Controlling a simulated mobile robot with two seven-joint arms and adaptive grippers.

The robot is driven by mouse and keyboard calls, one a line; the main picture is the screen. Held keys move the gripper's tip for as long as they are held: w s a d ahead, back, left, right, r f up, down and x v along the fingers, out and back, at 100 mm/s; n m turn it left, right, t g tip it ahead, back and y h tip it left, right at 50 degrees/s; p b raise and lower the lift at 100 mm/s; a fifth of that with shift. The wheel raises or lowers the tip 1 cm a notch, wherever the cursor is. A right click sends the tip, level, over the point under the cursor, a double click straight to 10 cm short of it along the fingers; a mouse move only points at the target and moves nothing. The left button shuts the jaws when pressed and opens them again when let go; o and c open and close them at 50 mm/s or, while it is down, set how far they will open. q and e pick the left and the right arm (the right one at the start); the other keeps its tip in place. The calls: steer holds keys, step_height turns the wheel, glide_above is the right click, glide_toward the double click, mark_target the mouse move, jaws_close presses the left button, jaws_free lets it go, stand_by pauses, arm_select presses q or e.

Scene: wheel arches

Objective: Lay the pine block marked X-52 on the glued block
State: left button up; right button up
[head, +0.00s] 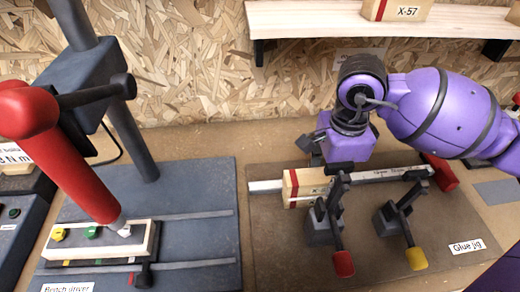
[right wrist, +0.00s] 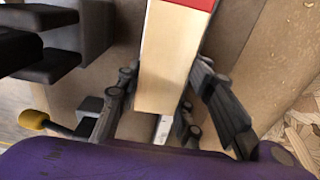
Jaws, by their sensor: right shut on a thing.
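A pine block (head: 304,181) with a red stripe sits at the glue jig, behind the red-handled clamp. Its label starts with X, but the clamp hides the rest. In the right wrist view, a pale block with a red end (right wrist: 172,62) lies between the fingers. My right gripper (head: 333,160) reaches down from above and is shut on this block; it also shows in the right wrist view (right wrist: 160,85). Just under the block in the head view is a thin pale, red-striped edge, perhaps the glued block; I cannot tell whether they touch. My left gripper is out of view.
The glue jig (head: 290,262) has a pale rail (head: 390,174), a red-handled clamp (head: 343,262) and a yellow-handled clamp (head: 416,258). The bench driver (head: 200,185) stands at left. A block marked X-57 (head: 400,10) is on the shelf (head: 300,18) behind.

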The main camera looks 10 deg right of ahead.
steer(key=shift+f, duration=0.2)
steer(key=o, duration=1.2)
steer(key=shift+r, duration=0.15)
step_height(320, 180, up, 12)
